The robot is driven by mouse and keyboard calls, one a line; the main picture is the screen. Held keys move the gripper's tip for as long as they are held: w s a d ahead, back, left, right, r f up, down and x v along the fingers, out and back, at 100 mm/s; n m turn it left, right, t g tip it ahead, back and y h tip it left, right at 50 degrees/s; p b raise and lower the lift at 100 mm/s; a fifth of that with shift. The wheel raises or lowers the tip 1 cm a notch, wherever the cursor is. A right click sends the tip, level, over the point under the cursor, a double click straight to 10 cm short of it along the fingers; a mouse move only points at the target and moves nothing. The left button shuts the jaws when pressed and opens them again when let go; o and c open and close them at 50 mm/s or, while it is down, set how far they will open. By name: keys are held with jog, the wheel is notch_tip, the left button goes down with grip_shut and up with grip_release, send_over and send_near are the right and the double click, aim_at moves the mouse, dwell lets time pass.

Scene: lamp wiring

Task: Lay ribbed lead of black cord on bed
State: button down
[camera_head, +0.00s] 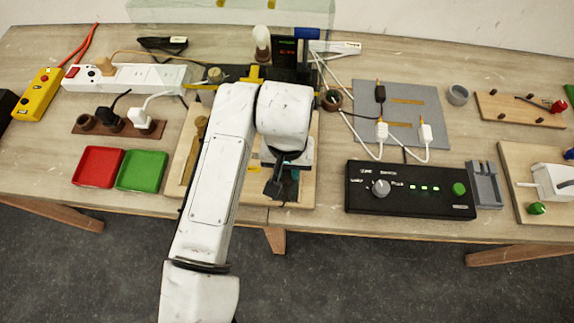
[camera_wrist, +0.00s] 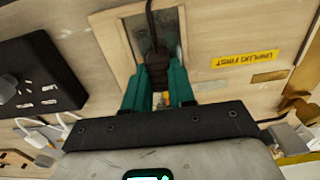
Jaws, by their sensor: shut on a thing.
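In the wrist view, the teal fingers of my gripper (camera_wrist: 158,92) are shut on the black ribbed lead (camera_wrist: 157,68) of the black cord (camera_wrist: 152,22). The cord runs away from the fingers toward the top edge. Behind it is a dark grey bed (camera_wrist: 173,42) with a pale wooden frame; the lead overlaps it in the picture, and I cannot tell whether they touch. In the head view my gripper (camera_head: 287,172) is over the wooden board (camera_head: 304,190), and my arm hides much of that board.
An "UNPLUG FIRST" label (camera_wrist: 244,59) is on the board beside the bed. The black control box (camera_head: 410,190) stands right of the board, the green tray (camera_head: 142,170) and red tray (camera_head: 98,167) left. A white power strip (camera_head: 140,77) and a grey mat (camera_head: 432,105) lie further back.

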jog(key=shift+f, duration=0.15)
jog(key=c, duration=0.9)
grip_release()
jog(key=shift+o, duration=0.2)
notch_tip(320, 180, up, 11)
jog(key=b, duration=0.1)
jog(key=shift+f, duration=0.1)
